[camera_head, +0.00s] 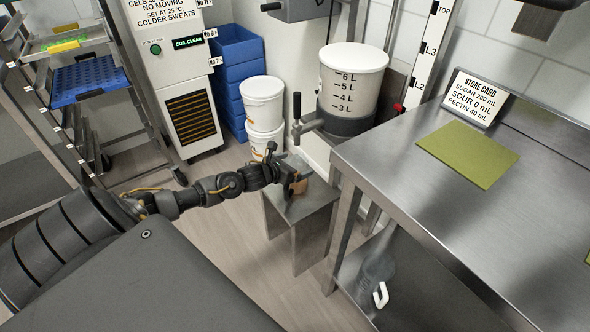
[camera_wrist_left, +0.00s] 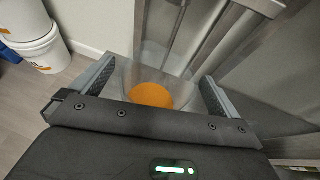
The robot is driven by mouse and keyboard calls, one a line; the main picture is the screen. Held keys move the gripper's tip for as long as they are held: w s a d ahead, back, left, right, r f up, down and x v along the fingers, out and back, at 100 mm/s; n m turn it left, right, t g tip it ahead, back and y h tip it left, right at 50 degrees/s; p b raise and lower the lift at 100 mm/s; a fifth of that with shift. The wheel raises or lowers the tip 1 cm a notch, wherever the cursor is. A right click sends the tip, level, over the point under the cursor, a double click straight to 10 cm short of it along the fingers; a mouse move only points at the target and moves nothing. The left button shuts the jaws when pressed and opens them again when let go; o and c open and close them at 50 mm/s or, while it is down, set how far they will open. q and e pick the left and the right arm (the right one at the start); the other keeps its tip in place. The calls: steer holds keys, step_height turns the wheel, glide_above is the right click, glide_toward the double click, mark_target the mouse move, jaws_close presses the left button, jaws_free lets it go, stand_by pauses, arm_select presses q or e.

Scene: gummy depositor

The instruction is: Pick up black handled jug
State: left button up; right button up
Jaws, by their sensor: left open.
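My left gripper (camera_head: 296,181) reaches over a small metal stand (camera_head: 312,214) beside the steel table. In the left wrist view its fingers (camera_wrist_left: 158,74) are open, one on each side of a clear container with an orange content (camera_wrist_left: 151,95). I cannot tell whether the fingers touch it. Its handle is not visible, so I cannot confirm that it is the black handled jug. In the head view the gripper mostly hides this container. My right gripper is not in view.
A steel table (camera_head: 400,185) with a green mat (camera_head: 468,154) and a store card (camera_head: 474,98) fills the right. A graduated hopper (camera_head: 352,82) stands behind the stand. White buckets (camera_head: 262,102) and blue crates (camera_head: 238,60) are at the back. A tray rack is at left.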

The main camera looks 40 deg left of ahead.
arm_select(q)
steer(key=shift+w+f, duration=0.1)
steer(key=shift+w, duration=0.1)
steer(key=c, duration=1.6)
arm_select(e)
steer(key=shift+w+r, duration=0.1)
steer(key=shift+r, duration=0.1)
arm_select(q)
steer(key=shift+r, duration=0.2)
steer(key=shift+r, duration=0.65)
steer(key=s, duration=0.6)
steer(key=s+a+r, duration=0.1)
steer(key=s, duration=0.5)
steer(key=s+r, duration=0.1)
steer(key=s, duration=0.5)
steer(key=shift+a+p, duration=0.2)
steer(key=shift+p, duration=0.15)
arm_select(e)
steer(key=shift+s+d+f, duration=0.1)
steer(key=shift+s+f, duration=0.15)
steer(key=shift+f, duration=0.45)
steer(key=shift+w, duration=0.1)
